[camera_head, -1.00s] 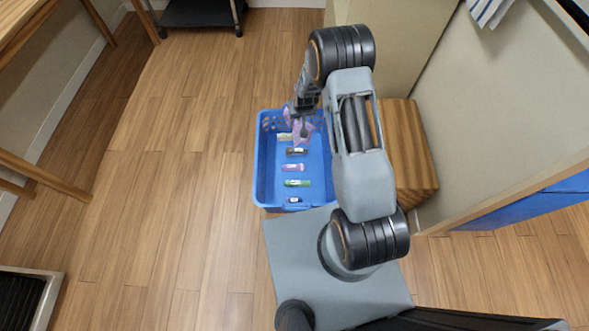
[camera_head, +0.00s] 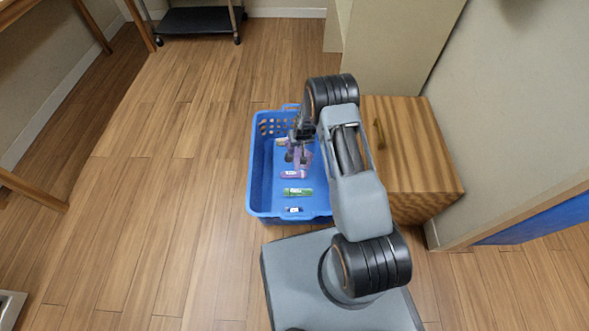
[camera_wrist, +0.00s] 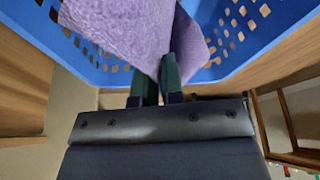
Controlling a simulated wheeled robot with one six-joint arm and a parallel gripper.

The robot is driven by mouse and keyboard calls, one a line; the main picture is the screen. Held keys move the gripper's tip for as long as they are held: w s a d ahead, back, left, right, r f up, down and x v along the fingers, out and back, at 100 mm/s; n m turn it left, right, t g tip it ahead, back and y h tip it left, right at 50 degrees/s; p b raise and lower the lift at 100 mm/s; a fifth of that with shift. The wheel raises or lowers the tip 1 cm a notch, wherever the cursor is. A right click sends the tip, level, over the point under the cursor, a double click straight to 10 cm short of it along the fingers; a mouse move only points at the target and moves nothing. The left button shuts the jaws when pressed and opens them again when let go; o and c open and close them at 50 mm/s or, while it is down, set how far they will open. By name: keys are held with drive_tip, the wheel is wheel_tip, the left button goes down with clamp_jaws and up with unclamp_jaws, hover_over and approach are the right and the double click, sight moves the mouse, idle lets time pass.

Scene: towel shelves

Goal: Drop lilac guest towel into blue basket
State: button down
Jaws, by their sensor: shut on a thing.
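The lilac guest towel (camera_head: 304,160) hangs from my gripper (camera_head: 299,153) inside the outline of the blue basket (camera_head: 260,185). In the wrist view the lilac towel (camera_wrist: 140,35) is pinched between the two green fingertips (camera_wrist: 157,80), with the perforated blue basket wall (camera_wrist: 240,40) behind it. The basket stands on the floor in front of my base. I cannot tell whether the towel touches the basket floor. My arm hides part of the basket's right side.
A wooden cabinet (camera_head: 415,160) stands right of the basket. A black cart (camera_head: 195,22) is at the back. The floor to the left is clear.

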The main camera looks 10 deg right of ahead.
wheel_tip(320, 180, down, 5)
drive_tip(key=b, duration=0.3)
drive_tip(key=shift+f, duration=0.15)
unclamp_jaws()
idle(1.1)
wheel_tip(320, 180, up, 6)
drive_tip(key=s+g+p, duration=0.1)
drive_tip(key=g+p, duration=0.1)
drive_tip(key=p, duration=0.3)
drive_tip(key=shift+s, duration=0.15)
idle(0.3)
wheel_tip(320, 180, up, 14)
drive_tip(key=s+p, duration=0.2)
drive_tip(key=p, duration=0.3)
drive_tip(key=shift+f, duration=0.2)
